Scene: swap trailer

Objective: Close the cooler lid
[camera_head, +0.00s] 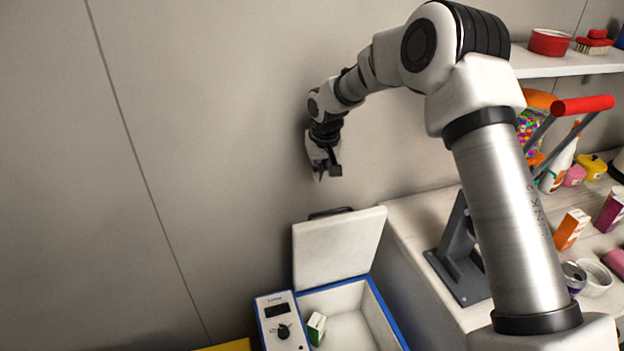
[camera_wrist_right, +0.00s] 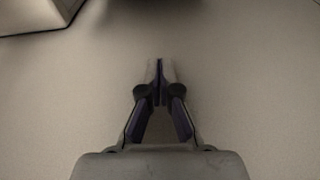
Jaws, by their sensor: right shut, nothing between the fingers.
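The cooler (camera_head: 378,310) is a white box with a blue rim, at the bottom of the head view. Its white lid (camera_head: 338,248) stands open, tilted back near the wall, with a dark handle (camera_head: 331,212) at its top edge. A small green and white carton (camera_head: 316,328) is inside the cooler. My right gripper (camera_head: 322,176) is above the lid, apart from it, close to the wall. In the right wrist view the right gripper (camera_wrist_right: 160,66) is shut and empty. My left gripper is not in view.
A control panel with a knob (camera_head: 282,322) is on the cooler's left side. A white counter (camera_head: 425,215) to the right holds a grey lever press with a red handle (camera_head: 582,105), cartons and several other items. A shelf (camera_head: 560,64) is above. The wall behind is bare.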

